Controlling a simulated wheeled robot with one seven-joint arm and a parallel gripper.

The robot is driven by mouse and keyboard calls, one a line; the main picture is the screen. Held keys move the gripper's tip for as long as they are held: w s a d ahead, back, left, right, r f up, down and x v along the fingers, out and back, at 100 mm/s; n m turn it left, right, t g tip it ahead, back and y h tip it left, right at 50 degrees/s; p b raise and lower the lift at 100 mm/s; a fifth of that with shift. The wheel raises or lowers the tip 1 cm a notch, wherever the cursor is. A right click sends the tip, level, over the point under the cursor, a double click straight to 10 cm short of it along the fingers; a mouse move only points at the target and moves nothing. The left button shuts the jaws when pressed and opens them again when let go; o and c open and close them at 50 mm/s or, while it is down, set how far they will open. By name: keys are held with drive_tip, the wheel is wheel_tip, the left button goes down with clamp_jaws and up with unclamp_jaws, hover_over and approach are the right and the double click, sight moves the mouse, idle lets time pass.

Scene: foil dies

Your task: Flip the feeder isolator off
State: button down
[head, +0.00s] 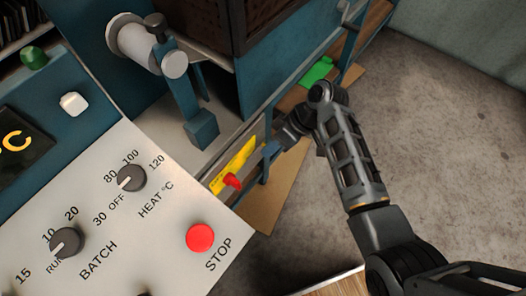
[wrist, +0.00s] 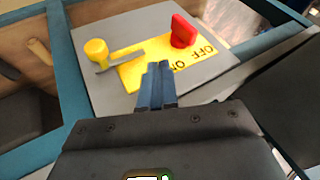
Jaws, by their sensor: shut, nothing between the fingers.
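The feeder isolator is a grey panel (wrist: 98,30) with a yellow plate (wrist: 132,72) marked OFF and ON, the words upside down in the wrist view. A red lever (wrist: 183,31) stands up from the plate's far right part, close to the lettering; which marking it is set to is unclear. The isolator's yellow plate (head: 238,160) and red lever (head: 232,181) also show in the head view. My gripper (wrist: 157,69) is shut and empty, its blue fingertips over the plate's near edge, apart from the red lever. It also shows in the head view (head: 270,150).
A yellow knob (wrist: 96,50) with a grey metal bar sits left of the plate. Blue frame bars (wrist: 66,70) flank the panel. The control panel (head: 140,235) with a red STOP button (head: 200,238) and dials is nearby. Open floor (head: 450,110) lies to the right.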

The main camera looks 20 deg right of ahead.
sight(235, 183)
drive_tip(key=s+a+f, duration=0.2)
drive_tip(key=a+f, duration=0.4)
drive_tip(key=a, duration=0.2)
drive_tip(key=shift+f+p, duration=0.35)
drive_tip(key=shift+p, duration=0.1)
